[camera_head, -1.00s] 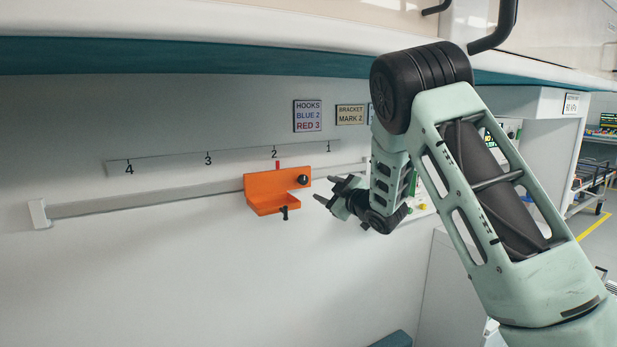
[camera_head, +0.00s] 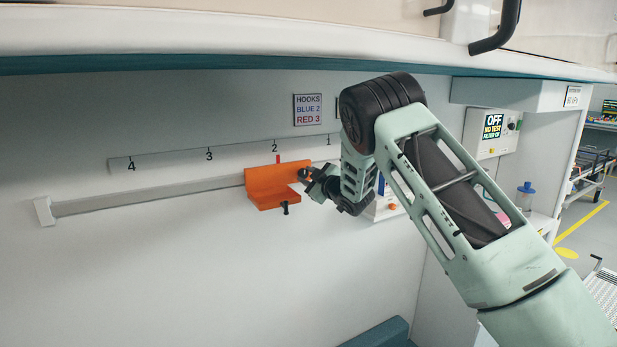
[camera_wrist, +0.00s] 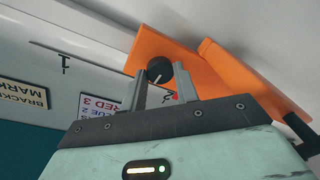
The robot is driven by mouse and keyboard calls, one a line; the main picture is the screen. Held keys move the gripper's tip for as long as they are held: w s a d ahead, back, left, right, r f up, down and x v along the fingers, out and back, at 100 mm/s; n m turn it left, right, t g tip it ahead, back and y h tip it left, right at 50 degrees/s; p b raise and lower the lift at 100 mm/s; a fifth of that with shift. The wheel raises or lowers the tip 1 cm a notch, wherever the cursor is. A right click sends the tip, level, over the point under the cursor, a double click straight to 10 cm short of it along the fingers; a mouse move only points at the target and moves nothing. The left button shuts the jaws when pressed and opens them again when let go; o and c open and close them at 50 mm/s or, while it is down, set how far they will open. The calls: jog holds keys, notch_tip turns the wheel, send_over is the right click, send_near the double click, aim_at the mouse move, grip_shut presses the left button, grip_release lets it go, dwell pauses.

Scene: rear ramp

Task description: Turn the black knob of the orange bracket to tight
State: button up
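The orange bracket (camera_head: 268,195) sits on the wall rail below the number 2 of the scale. Its round black knob (camera_head: 303,174) is at its right end, partly hidden by my gripper (camera_head: 306,183). The bracket's face (camera_wrist: 195,72) fills the area beyond the fingers. A small dark lever (camera_head: 285,208) hangs under the bracket. No tight marking is legible.
The numbered strip (camera_head: 209,155) and a grey rail (camera_head: 140,195) run along the wall. A hooks sign (camera_head: 308,109) is above. The wall below is clear.

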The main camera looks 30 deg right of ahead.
jog(key=c, duration=0.4)
jog(key=shift+o, duration=0.2)
jog(key=shift+f+b, duration=0.1)
jog(key=shift+b, duration=0.25)
jog(key=m+b, duration=0.2)
jog(key=b, duration=0.1)
jog(key=m+b, duration=0.1)
jog(key=shift+d+f+m, duration=0.1)
jog(key=shift+f+m, duration=0.15)
jog(key=shift+m, duration=0.15)
jog(key=m+b, duration=0.3)
jog(key=shift+m+t+b, duration=0.4)
jog(key=m+h+b, duration=0.1)
jog(key=m+b, duration=0.3)
jog(key=m, duration=0.2)
jog(key=shift+t, duration=0.3)
jog(key=m+h+b, duration=0.1)
jog(key=m+b, duration=0.1)
jog(key=m, duration=0.4)
jog(key=shift+a+b, duration=0.2)
jog(key=shift+b, duration=0.15)
jog(key=shift+r, duration=0.1)
